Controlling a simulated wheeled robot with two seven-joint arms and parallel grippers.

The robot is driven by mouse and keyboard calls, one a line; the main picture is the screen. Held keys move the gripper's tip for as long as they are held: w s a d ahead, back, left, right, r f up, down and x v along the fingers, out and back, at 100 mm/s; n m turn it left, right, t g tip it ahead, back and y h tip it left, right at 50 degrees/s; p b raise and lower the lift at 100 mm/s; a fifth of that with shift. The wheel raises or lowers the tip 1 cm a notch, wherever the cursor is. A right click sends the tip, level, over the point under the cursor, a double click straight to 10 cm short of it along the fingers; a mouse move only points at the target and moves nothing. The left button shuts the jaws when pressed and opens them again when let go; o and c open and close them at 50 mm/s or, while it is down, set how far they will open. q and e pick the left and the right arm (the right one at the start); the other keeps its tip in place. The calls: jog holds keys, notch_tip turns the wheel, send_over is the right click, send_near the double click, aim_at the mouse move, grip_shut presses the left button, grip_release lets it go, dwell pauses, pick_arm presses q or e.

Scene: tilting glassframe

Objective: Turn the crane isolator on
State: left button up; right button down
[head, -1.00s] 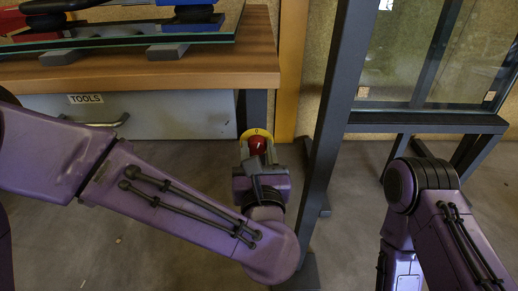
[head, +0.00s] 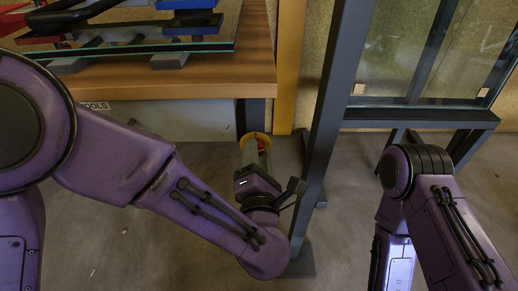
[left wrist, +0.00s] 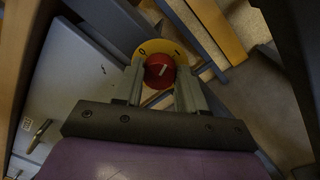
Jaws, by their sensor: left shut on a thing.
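The crane isolator is a red rotary knob (left wrist: 159,71) on a yellow round plate (left wrist: 150,48) with a 0 mark at left and another mark at right. A white line on the knob slants between upper right and lower left. In the head view the yellow plate (head: 250,136) sits by the bench's right end, and the knob (head: 263,144) is mostly hidden by my gripper. My left gripper (head: 256,154) is shut on the knob, one finger on each side, as the left wrist view (left wrist: 160,88) shows. My right arm is at the right; its gripper is out of view.
A wooden bench (head: 180,85) with a glass sheet and clamps on it stands at upper left, above a drawer marked TOOLS (head: 170,122). A dark upright post (head: 335,110) stands just right of my left gripper. A framed glass panel (head: 415,60) is at upper right. The floor between is clear.

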pick_arm(q)
jog(key=shift+f+m+p, duration=0.15)
jog(key=shift+m+p, duration=0.8)
jog(key=shift+m, duration=1.05)
pick_arm(e)
jog(key=shift+r, duration=1.15)
jog(key=shift+w+d, duration=0.1)
pick_arm(q)
jog(key=o, duration=1.1)
jog(key=shift+c, duration=0.2)
